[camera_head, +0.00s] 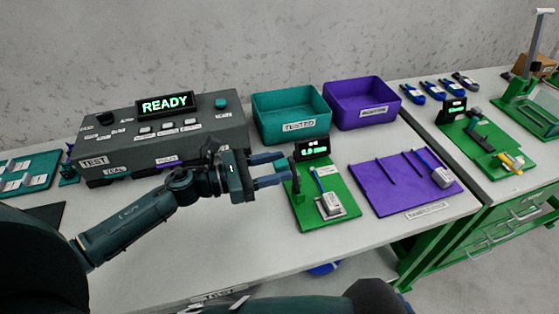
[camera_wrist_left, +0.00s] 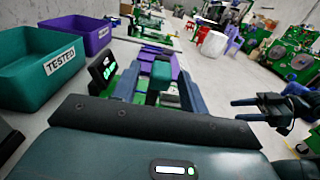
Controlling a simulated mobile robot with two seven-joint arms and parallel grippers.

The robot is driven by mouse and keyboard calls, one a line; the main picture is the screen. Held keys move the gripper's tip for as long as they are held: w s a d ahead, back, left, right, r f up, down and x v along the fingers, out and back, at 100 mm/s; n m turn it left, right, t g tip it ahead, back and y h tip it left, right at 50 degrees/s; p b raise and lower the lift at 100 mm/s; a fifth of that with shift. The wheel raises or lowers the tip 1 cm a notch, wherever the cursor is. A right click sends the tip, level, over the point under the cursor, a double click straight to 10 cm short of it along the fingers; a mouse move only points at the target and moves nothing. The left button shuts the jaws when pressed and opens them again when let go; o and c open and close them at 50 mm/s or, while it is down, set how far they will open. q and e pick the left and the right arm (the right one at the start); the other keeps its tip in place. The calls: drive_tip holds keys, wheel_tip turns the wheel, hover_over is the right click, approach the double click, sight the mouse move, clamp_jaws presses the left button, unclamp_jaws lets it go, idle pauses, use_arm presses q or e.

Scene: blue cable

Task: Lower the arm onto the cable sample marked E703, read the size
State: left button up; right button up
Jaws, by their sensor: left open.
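A green gauge board (camera_head: 305,214) stands on the bench, with a small lit display (camera_head: 312,147) whose mm reading is too small to read surely. My left gripper (camera_head: 284,169) is open at the board's left side, fingers pointing right. In the left wrist view a teal lever end (camera_wrist_left: 161,74) shows between its fingers; I cannot tell whether they touch it. A dark gripper, seemingly my right (camera_wrist_left: 240,110), shows at the right there; its jaws are unclear.
A teal bin marked TESTED (camera_head: 290,122) and a purple bin (camera_head: 360,108) stand behind. A grey test box (camera_head: 205,137) reads READY. A second green gauge (camera_head: 480,140) stands on the right bench.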

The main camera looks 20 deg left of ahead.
use_arm(q)
drive_tip(key=shift+w+d, duration=0.3)
drive_tip(key=shift+d, duration=0.2)
clamp_jaws()
idle(0.3)
